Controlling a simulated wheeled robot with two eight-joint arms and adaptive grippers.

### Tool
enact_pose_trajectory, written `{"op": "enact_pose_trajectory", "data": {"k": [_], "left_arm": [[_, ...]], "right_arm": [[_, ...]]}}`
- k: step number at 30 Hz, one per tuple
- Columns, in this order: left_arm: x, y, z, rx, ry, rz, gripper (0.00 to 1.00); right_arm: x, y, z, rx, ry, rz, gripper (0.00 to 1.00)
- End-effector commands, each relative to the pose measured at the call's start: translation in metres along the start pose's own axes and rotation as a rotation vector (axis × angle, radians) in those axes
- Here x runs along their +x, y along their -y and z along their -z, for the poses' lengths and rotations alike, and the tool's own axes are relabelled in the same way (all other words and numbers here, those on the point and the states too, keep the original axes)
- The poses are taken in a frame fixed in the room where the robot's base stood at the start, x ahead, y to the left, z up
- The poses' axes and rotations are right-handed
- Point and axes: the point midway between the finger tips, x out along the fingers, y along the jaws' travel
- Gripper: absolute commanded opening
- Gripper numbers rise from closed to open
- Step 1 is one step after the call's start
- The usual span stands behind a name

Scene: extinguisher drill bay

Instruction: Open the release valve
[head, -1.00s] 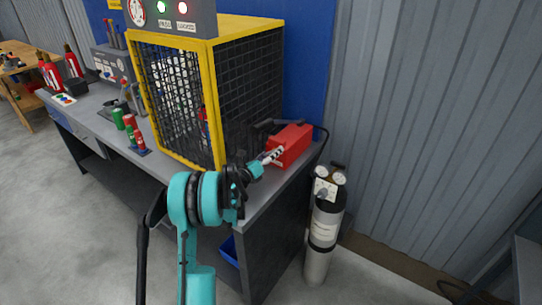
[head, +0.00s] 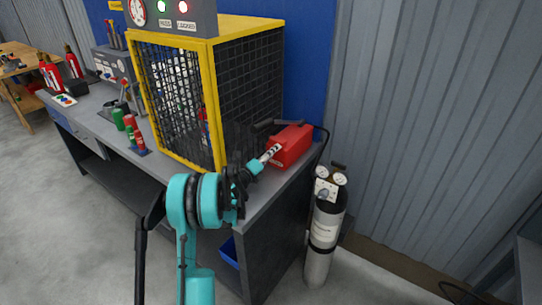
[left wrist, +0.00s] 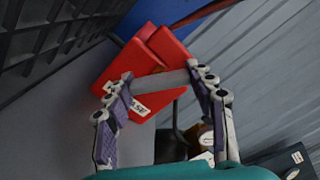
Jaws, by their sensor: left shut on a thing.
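The release valve (head: 291,144) is a red box at the right end of the grey bench, beside the yellow-framed cage. In the left wrist view its red body (left wrist: 138,66) fills the upper middle, with a partly covered white label low on it. A pale grey bar (left wrist: 160,82) crosses the red body between my fingers. My left gripper (head: 271,153) reaches the box's near left side. In the left wrist view the left gripper (left wrist: 165,108) is shut on this bar, with a finger on either side. The exact contact is partly hidden. My right gripper is not in view.
The mesh cage (head: 248,95) stands close to the left of the valve. A dark hose runs behind the valve towards a gauge-topped cylinder (head: 325,228) on the floor. Red and green canisters (head: 131,128) stand further left on the bench (head: 268,187).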

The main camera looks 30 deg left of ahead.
Motion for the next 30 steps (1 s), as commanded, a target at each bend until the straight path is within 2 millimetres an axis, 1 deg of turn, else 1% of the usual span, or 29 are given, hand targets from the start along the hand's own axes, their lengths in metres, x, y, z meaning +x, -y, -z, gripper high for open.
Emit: {"op": "enact_pose_trajectory", "data": {"k": [8, 9, 11, 20, 23, 26, 30], "left_arm": [[0.0, 0.0, 0.0, -0.009, 0.0, -0.001, 0.25], [0.0, 0.0, 0.0, -0.009, 0.0, -0.001, 0.59], [0.0, 0.0, 0.0, -0.008, 0.0, -0.001, 0.75], [0.0, 0.0, 0.0, -0.008, 0.0, 0.0, 0.76], [-0.005, 0.0, -0.001, -0.008, 0.001, -0.001, 0.76], [-0.019, -0.001, -0.001, -0.008, 0.002, -0.002, 0.76], [-0.05, -0.001, -0.002, -0.008, 0.003, -0.002, 0.76]], "right_arm": [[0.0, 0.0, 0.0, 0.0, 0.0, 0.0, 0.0], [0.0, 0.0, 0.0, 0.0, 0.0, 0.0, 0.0], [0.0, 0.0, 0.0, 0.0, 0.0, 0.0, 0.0], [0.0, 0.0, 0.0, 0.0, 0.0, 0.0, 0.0], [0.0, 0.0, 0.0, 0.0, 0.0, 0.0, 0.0], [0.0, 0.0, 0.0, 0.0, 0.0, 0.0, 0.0], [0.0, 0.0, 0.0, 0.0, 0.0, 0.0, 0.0]]}}
